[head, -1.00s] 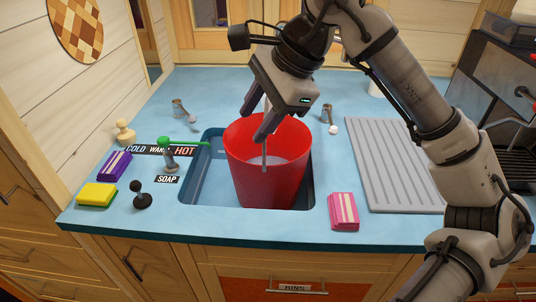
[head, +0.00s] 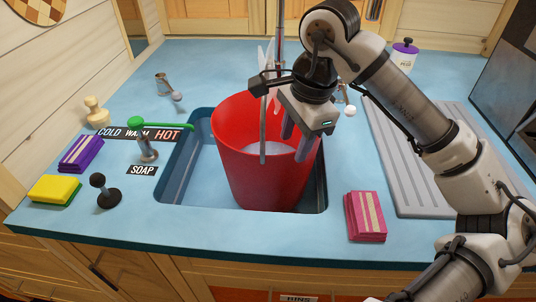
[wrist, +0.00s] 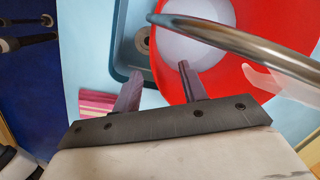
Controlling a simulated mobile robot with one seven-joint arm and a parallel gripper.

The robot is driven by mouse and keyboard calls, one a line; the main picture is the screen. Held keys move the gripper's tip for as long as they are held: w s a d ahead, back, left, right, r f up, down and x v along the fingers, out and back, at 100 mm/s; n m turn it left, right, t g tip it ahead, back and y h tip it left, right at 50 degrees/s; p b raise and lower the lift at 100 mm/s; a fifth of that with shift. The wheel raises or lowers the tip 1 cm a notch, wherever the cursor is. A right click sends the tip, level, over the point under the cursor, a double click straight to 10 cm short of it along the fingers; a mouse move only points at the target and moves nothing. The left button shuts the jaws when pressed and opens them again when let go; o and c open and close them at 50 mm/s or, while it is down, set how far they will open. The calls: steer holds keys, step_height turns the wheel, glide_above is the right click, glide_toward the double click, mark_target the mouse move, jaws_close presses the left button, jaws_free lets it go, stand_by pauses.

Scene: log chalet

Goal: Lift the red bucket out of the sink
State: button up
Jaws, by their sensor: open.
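The red bucket (head: 262,180) stands in the blue sink (head: 180,170), tilted slightly in the picture, with something pale in its bottom. It also shows in the wrist view (wrist: 215,92). My gripper (head: 296,142) is open at the bucket's right side, fingers pointing down. In the wrist view my fingers (wrist: 160,70) lie on either side of the bucket's rim, one over its inside and one outside. I cannot tell how deep they reach. No handle is clearly visible.
A metal tap spout (head: 263,135) hangs over the bucket and crosses the wrist view.

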steer(key=shift+w+a+f+p, duration=0.15)
steer(key=shift+f+p, duration=0.25)
steer(key=shift+f, duration=1.3)
steer(key=shift+w+d+f+p, duration=0.1)
steer(key=shift+f+p, duration=0.3)
steer(key=shift+f, duration=1.3)
steer(key=shift+c, duration=0.3)
steer(key=shift+a, duration=0.1)
jaws_close()
steer(key=shift+w, duration=0.1)
